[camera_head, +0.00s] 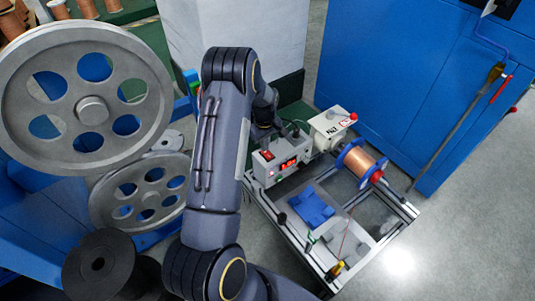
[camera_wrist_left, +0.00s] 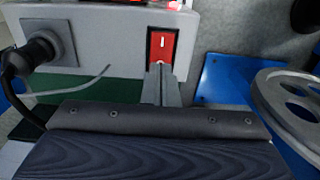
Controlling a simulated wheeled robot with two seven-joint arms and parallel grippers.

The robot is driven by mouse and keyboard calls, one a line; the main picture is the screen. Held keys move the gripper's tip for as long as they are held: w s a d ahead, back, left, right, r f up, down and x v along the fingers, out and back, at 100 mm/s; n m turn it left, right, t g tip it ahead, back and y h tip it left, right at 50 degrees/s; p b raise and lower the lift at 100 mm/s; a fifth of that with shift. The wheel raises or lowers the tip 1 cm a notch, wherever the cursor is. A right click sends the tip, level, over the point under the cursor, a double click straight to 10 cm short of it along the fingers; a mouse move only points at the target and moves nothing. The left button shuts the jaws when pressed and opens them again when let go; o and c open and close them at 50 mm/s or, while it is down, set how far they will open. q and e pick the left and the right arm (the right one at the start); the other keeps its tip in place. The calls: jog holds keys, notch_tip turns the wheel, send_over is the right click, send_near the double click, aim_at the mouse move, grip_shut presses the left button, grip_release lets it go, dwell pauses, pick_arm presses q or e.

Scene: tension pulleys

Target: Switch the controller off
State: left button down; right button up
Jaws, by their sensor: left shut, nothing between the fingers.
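The controller (camera_head: 264,172) is a light grey box at the rear left corner of the bench frame. A lit red display (camera_head: 289,165) shows on it, with digits too small to read surely. Its red rocker switch (camera_head: 267,155) shows large in the left wrist view (camera_wrist_left: 162,44), with a white bar mark on its upper part. My left gripper (camera_wrist_left: 160,72) is shut and empty. Its fingertips overlap the lower edge of the switch; I cannot tell whether they touch it. In the head view my arm partly hides the gripper. My right gripper is not in view.
A black plug and cable (camera_wrist_left: 32,52) sit on the controller's face. A copper wire spool (camera_head: 362,167) and a white box (camera_head: 330,128) with a red knob stand beside the controller. Large grey pulley wheels (camera_head: 60,130) stand left. A blue cabinet (camera_head: 410,80) stands right.

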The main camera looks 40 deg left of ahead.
pick_arm(q)
jog(key=shift+f+b, duration=0.4)
jog(key=shift+f, duration=0.25)
jog(key=shift+r+p, duration=2.5)
jog(key=shift+r, duration=1)
